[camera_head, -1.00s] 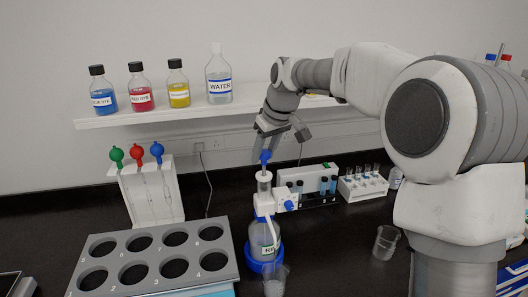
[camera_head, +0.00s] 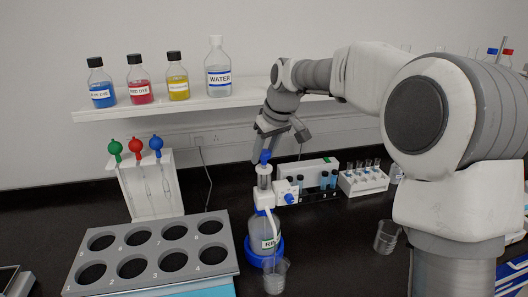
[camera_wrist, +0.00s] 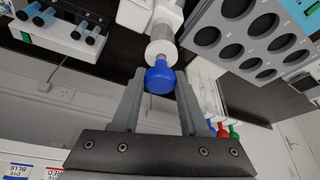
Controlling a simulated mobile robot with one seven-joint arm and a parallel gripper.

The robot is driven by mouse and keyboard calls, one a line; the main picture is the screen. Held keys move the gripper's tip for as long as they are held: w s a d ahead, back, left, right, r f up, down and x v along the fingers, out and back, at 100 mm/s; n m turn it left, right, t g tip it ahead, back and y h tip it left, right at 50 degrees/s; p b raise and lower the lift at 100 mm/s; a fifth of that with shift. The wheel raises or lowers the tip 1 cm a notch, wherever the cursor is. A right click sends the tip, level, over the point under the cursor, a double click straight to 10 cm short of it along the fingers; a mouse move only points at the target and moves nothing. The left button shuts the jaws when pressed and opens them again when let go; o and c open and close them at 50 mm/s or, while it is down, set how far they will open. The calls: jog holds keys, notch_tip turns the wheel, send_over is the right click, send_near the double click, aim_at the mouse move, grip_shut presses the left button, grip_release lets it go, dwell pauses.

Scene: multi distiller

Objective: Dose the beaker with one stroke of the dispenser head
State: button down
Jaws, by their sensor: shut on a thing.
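The dispenser bottle (camera_head: 262,243) stands upright in a blue ring on the bench, with a white and clear dispenser head (camera_head: 264,199) on top. The head's blue top knob (camera_head: 265,156) also shows in the wrist view (camera_wrist: 160,78). My gripper (camera_head: 267,147) is above the head, pointing down, with its fingers shut on the blue knob; they flank it in the wrist view (camera_wrist: 158,88). A clear beaker (camera_head: 275,277) stands in front of the bottle, near the spout tube. Its contents are too unclear to tell.
A grey rack with round holes (camera_head: 155,283) lies left of the bottle. A pipette stand (camera_head: 150,200) is behind it. Vial racks (camera_head: 362,182) stand behind right. Another beaker (camera_head: 386,237) is at the right, near my arm. A shelf with bottles (camera_head: 200,103) runs along the wall.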

jog(key=shift+f+b, duration=0.35)
jog(key=shift+f, duration=0.2)
jog(key=shift+c, duration=1.8)
grip_release()
jog(key=shift+r, duration=0.1)
